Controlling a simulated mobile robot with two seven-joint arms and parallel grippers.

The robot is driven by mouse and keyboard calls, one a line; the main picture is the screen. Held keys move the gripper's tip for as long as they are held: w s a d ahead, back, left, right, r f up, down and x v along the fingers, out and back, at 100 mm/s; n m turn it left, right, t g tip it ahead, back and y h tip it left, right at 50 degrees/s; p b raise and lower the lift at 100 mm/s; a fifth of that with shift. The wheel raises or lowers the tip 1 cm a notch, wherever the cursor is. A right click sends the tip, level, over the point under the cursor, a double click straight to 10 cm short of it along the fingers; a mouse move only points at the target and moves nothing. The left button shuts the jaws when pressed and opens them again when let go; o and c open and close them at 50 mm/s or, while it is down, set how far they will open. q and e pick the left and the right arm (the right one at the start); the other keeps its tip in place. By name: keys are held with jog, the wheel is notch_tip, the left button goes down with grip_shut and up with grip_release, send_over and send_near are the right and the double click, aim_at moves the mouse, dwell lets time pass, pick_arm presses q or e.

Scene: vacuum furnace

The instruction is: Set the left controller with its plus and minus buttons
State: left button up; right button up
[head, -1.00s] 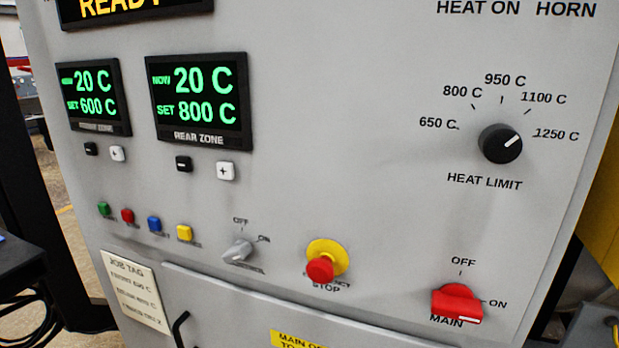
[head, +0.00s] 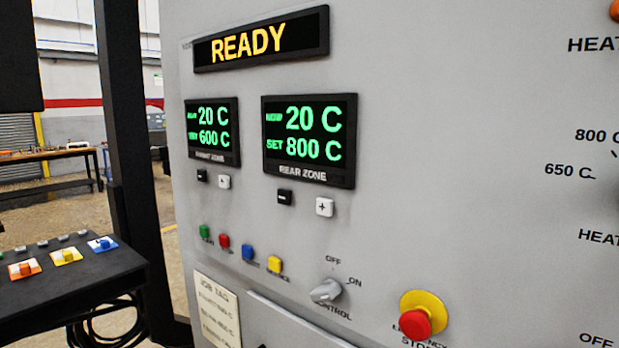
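The left controller (head: 213,132) is a black display on the grey panel. It reads 20 C on top and SET 600 C below in green; the label under it is blurred and seems to end in ZONE. Its black minus button (head: 202,176) and white plus button (head: 224,182) sit just below it. To its right the REAR ZONE controller (head: 309,138) reads NOW 20 C and SET 800 C, with its own minus button (head: 285,197) and plus button (head: 324,207) below. Neither of my grippers is in view.
A READY display (head: 262,38) is above. Below are several small coloured buttons (head: 248,252), a control switch (head: 327,290), a red emergency stop (head: 415,324) and a job tag (head: 217,308) with unreadable lines. A black table (head: 60,290) stands at the left beside a dark post (head: 132,150).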

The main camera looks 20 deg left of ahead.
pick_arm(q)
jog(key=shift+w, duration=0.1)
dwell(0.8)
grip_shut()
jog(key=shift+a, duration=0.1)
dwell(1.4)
